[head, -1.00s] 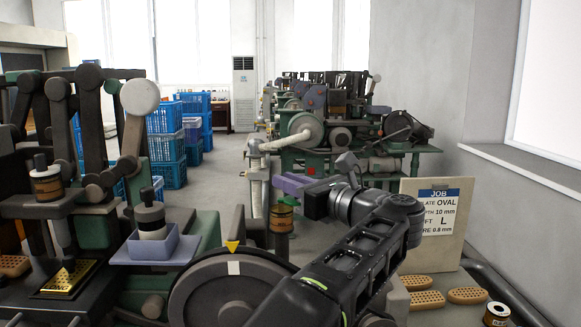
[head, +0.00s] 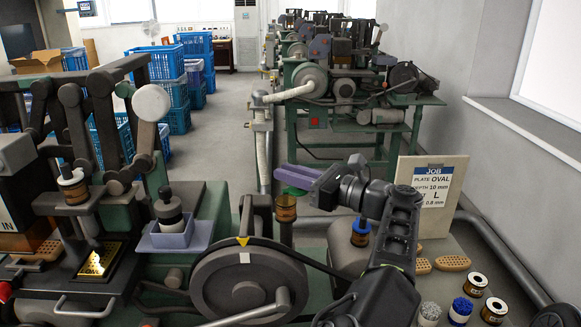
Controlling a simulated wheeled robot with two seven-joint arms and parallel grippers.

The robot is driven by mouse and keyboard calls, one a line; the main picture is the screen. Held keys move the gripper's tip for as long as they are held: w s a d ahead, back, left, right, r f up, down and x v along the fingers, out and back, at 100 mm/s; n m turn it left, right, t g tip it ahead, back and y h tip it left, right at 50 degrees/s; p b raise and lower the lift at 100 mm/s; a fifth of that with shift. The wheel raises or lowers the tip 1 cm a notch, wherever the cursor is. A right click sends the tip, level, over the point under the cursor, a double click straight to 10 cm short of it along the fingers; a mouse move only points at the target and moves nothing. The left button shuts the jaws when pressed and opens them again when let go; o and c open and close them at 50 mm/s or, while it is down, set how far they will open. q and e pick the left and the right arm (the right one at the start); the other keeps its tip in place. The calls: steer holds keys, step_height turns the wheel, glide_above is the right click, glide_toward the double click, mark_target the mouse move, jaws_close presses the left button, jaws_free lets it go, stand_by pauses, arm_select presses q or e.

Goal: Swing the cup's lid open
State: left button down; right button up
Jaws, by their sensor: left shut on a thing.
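A brown cup (head: 286,209) stands on a post behind the large grey wheel, near the middle of the head view. A thin green lid (head: 293,191) shows at its top, partly hidden by my gripper. I cannot tell how far the lid is tilted.
The grey wheel (head: 246,288) stands in front of the cup. A light blue tray (head: 174,239) with a dark-topped bottle is to its left. A blue-topped jar (head: 360,233) and the job board (head: 428,195) are to the right. Several small pots stand at lower right.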

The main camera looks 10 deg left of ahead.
arm_select(q)
steer(key=shift+f, duration=0.15)
steer(key=c, duration=1.4)
jaws_free()
steer(key=shift+a, duration=0.1)
steer(key=shift+o, duration=0.2)
steer(key=p+v, duration=0.7)
steer(key=p, duration=0.1)
steer(key=shift+d+p, duration=0.4)
steer(key=shift+s, duration=0.1)
